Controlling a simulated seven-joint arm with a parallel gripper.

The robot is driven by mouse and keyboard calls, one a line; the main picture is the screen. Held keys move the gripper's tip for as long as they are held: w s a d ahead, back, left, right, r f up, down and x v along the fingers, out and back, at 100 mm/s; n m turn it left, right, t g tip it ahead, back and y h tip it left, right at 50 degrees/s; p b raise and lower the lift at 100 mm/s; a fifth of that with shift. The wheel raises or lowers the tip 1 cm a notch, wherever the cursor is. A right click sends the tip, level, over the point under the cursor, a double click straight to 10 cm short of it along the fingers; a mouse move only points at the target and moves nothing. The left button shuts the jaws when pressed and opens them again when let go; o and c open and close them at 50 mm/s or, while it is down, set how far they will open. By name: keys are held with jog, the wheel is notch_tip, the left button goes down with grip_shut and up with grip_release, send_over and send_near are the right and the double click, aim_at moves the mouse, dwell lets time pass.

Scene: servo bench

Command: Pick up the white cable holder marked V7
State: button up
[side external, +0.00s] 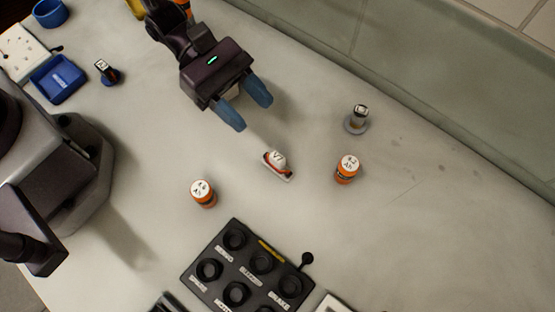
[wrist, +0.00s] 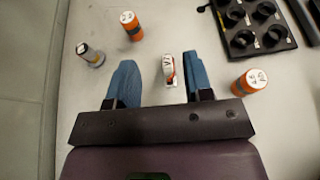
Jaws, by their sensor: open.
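The white cable holder marked V7 (side external: 278,162) stands on the bench near the middle of the side view, with a red part at its foot. In the wrist view the holder (wrist: 168,66) shows ahead of my gripper, between the lines of the two blue fingers and nearer the right one. My gripper (side external: 244,102) is open and empty, up and to the left of the holder in the side view. The fingers (wrist: 160,82) do not touch the holder; their height above the bench is hard to tell.
Orange cylinders with white tops stand on both sides of the holder, one left (side external: 203,194) and one right (side external: 347,169). A grey post on a round base (side external: 356,120) stands at upper right. A black tray with round sockets (side external: 248,270) lies below. A blue bin (side external: 59,79) sits at far left.

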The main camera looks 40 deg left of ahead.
send_near(281, 161)
jog(key=shift+d+f, duration=0.85)
jog(key=shift+d, duration=0.3)
jog(key=x, duration=0.7)
jog(key=shift+d+f, duration=0.1)
jog(key=shift+d, duration=0.1)
grip_shut()
